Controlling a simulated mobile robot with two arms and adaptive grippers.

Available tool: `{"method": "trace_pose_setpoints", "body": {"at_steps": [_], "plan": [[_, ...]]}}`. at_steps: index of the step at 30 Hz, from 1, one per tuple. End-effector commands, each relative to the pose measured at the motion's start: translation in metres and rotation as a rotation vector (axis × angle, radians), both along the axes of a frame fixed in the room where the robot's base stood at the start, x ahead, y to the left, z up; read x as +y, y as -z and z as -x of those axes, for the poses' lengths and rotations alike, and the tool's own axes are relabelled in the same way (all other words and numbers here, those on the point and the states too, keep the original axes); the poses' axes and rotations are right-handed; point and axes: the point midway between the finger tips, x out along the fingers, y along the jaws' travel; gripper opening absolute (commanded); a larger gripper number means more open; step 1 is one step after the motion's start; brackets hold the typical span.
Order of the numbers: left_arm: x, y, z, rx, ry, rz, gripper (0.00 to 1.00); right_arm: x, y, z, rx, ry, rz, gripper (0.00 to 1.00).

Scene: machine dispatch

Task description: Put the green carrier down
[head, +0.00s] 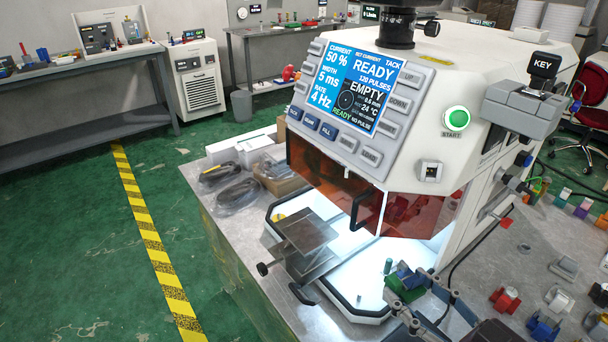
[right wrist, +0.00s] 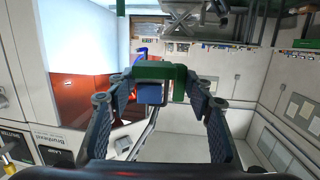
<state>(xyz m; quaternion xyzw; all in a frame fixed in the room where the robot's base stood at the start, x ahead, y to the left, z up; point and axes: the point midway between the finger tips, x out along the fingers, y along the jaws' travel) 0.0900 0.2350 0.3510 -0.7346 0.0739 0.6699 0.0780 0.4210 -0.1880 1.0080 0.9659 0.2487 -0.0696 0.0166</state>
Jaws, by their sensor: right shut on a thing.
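The green carrier (head: 398,290) is between the fingers of my right gripper (head: 432,307), with a blue part (head: 410,277) on it. My right gripper is shut on the carrier and holds it near the front right of the machine's lit white bay. In the right wrist view the green carrier (right wrist: 178,72) spans between the two fingertips, with a blue block (right wrist: 151,94) at it. I cannot tell whether the carrier touches a surface below. My left gripper is not in view.
The white machine (head: 470,75) has a screen reading READY and EMPTY and an orange shield (head: 330,185). A metal plate fixture (head: 305,235) stands at the bay's left. Several red, blue and white parts lie on the bench (head: 470,270) at right.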

Motion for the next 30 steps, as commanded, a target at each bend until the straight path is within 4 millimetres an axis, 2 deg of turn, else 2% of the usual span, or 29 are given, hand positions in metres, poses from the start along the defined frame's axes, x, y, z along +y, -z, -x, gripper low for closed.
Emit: {"method": "trace_pose_setpoints", "body": {"at_steps": [9,15,27,30], "plan": [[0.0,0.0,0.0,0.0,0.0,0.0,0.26,0.043,0.011,-0.026,-0.003,-0.081,-0.007,0.2],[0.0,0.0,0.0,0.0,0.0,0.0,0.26,0.063,0.019,-0.036,-0.001,-0.118,0.003,0.2],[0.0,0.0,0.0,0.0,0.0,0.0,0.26,0.067,0.021,-0.038,0.003,-0.125,0.005,0.2],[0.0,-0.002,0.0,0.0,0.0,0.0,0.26,0.07,0.021,-0.043,0.002,-0.123,0.004,0.2]]}}
